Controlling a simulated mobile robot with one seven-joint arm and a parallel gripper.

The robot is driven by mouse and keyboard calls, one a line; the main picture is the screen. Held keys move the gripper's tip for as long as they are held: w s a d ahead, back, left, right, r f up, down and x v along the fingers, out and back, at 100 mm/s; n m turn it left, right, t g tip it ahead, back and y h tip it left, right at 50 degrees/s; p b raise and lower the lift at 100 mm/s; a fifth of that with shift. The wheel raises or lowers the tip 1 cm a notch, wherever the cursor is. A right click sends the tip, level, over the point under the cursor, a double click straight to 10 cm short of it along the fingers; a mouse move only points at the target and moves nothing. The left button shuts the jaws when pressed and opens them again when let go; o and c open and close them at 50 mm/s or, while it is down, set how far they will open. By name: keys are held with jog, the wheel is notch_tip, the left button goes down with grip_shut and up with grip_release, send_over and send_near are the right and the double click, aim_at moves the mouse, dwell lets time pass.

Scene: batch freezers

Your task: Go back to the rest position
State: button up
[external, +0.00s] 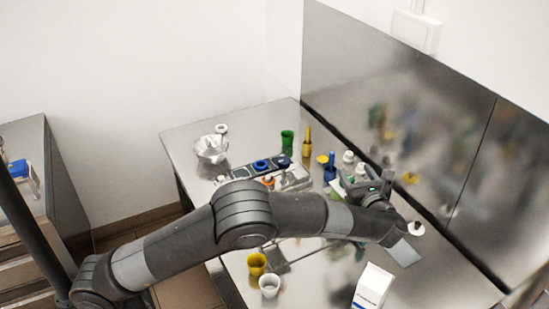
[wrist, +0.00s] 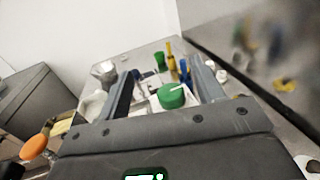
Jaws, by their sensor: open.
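My gripper (external: 350,182) is above the right part of the steel table (external: 190,135), near the metal back panel. In the wrist view my gripper (wrist: 163,72) has its two dark fingers spread apart. A round green piece (wrist: 172,96) shows between the fingers in that view. I cannot tell how far beyond the fingertips it lies. My arm reaches across the table from the lower left and hides part of the tabletop.
A green cup (external: 287,142), a yellow bottle (external: 307,146) and a blue bottle (external: 330,170) stand ahead. A yellow cup (external: 256,263), white cup (external: 269,286) and white carton (external: 372,286) stand in front. The metal panel (external: 420,130) rises close behind the gripper.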

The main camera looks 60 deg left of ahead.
jog(key=s+a+r+n+g+h, duration=0.1)
jog(key=s+a+r+n+h, duration=0.15)
jog(key=s, duration=0.45)
jog(key=s+a+r+n+g+h, duration=0.1)
jog(key=s+a+r+n+h, duration=0.2)
jog(key=s, duration=0.4)
jog(key=s+a+r+n+g+h, duration=0.1)
jog(key=s+a+n+h, duration=0.3)
jog(key=s, duration=0.3)
jog(key=s+d+n+t+h, duration=0.2)
jog(key=s+d+n+h, duration=0.2)
jog(key=s, duration=0.8)
jog(key=s+d+n+t+h, duration=0.2)
jog(key=s+d+n+h, duration=0.2)
jog(key=s, duration=0.9)
jog(key=d+n, duration=0.2)
jog(key=n, duration=0.1)
jog(key=shift+d+r, duration=0.15)
jog(key=shift+r, duration=0.15)
